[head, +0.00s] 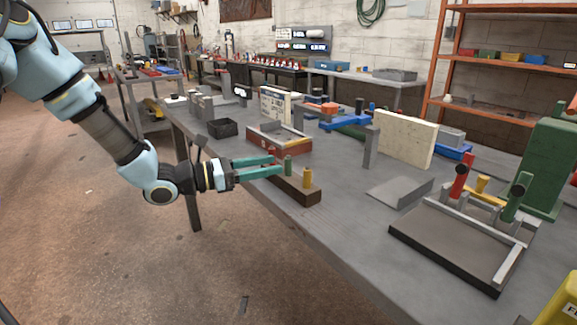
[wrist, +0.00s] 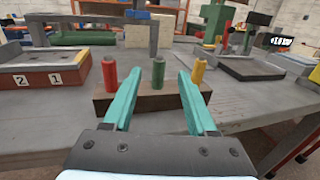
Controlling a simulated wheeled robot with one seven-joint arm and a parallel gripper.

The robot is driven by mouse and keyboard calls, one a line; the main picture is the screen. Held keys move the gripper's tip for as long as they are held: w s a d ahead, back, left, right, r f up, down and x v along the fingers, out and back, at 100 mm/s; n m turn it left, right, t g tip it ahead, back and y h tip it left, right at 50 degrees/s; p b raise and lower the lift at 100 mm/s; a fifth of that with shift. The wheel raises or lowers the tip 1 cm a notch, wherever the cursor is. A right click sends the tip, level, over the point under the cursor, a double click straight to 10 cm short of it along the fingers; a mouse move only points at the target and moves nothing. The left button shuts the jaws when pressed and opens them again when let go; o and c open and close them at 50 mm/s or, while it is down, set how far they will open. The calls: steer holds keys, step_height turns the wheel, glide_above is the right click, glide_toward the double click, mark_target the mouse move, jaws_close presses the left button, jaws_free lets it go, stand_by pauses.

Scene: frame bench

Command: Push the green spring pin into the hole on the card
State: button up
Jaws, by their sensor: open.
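The green spring pin (head: 288,163) stands upright in a dark brown block (head: 293,192) at the near edge of the bench. It is also in the wrist view (wrist: 158,73), between a red pin (wrist: 109,72) and a yellow pin (wrist: 198,72). My gripper (head: 280,164) is open and level, its teal fingers pointing at the green pin. In the wrist view the fingertips (wrist: 159,74) lie to either side of it, with gaps and no visible contact. A white panel with small printing (head: 274,106) stands farther back; I cannot tell whether it is the card, and no hole is discernible.
A red-sided tray (head: 272,146) marked 2 and 1 (wrist: 40,80) sits beyond the block. A black bin (head: 222,128) is to its left. A grey fixture (head: 455,240) with red and green handles is at right.

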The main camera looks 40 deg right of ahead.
mark_target(289, 174)
steer(key=p+x, duration=0.1)
steer(key=x, duration=0.4)
steer(key=shift+s+d+f+p, duration=0.1)
steer(key=shift+d+p, duration=0.2)
jaws_close()
stand_by(0.4)
